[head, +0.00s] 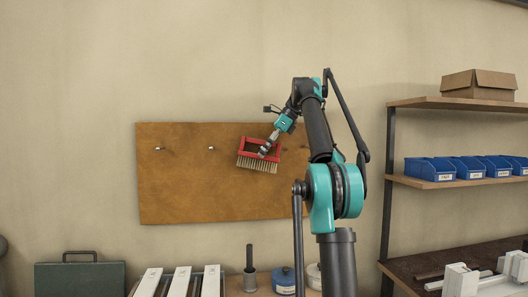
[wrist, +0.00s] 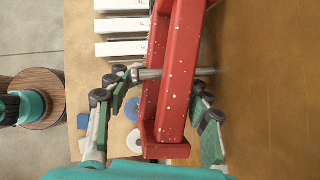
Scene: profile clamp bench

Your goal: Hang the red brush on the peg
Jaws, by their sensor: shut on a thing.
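The red brush (head: 244,144) has a red frame with an opening and pale bristles. In the head view it is in front of the brown pegboard, slightly tilted, bristles down. My gripper (head: 264,150) is shut on its frame. In the wrist view the speckled red frame (wrist: 182,75) lies between my gripper's fingers (wrist: 158,102). A grey metal peg (wrist: 205,71) crosses at the frame, showing on both sides of it. I cannot tell whether the brush rests on it. In the head view my gripper and the brush hide that spot.
The brown pegboard (head: 185,195) carries other pegs, one at left (head: 159,149) and one nearer the brush (head: 211,148). Below are white profiles (head: 181,281), a blue round container (head: 284,279) and a dark upright post (head: 249,262). A shelf with blue bins (head: 431,168) stands right.

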